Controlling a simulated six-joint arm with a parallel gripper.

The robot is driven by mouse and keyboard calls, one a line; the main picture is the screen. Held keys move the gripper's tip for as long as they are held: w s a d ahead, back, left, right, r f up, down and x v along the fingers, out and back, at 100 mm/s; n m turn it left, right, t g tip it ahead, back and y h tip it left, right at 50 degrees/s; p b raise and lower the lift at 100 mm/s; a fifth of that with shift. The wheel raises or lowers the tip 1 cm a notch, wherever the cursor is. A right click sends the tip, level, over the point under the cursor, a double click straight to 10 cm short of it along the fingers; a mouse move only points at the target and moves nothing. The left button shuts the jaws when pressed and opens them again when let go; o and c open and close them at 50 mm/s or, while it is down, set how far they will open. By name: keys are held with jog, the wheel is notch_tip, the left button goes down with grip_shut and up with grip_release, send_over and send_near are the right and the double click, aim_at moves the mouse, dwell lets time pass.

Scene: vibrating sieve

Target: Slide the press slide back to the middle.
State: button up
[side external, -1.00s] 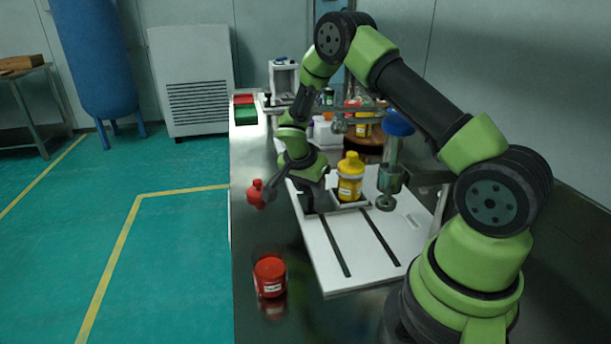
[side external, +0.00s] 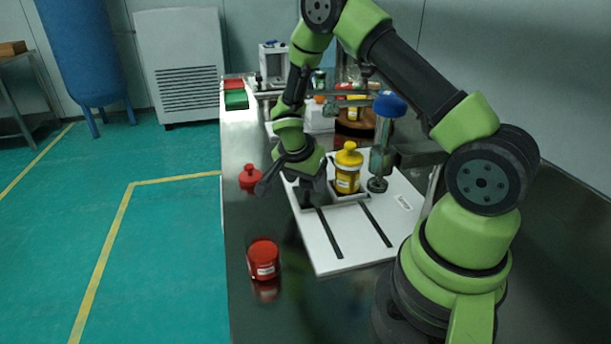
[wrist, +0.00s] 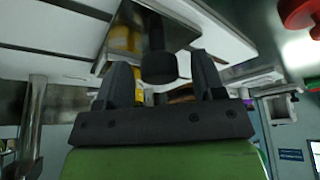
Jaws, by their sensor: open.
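The press slide (side external: 352,201) is a small grey tray on a white board (side external: 340,255) with two dark slots. It carries a yellow bottle (side external: 347,180) upright. The slots show in front of it, toward the board's near end. My gripper (side external: 284,188) is low at the slide's left side, partly hiding it. In the wrist view, my gripper (wrist: 163,75) is open, and a dark round knob (wrist: 158,64) stands between its fingers with gaps on both sides. The yellow bottle (wrist: 124,40) shows behind the left finger.
A red knobbed lid (side external: 250,178) lies left of my gripper, close to a finger. A red jar (side external: 263,260) stands at the front left of the dark table. A blue-topped column (side external: 385,140) stands right of the bottle. Several bottles and equipment fill the back.

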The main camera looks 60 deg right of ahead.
jog(key=v, duration=1)
jog(key=s+a+r+n+t+y, duration=0.6)
jog(key=s+a+r+n, duration=0.7)
jog(key=s+r, duration=0.3)
jog(key=shift+a+r+n+t, duration=0.35)
jog(key=shift+n+t, duration=0.15)
jog(key=shift+t, duration=0.1)
jog(key=shift+d, duration=0.1)
dwell(0.9)
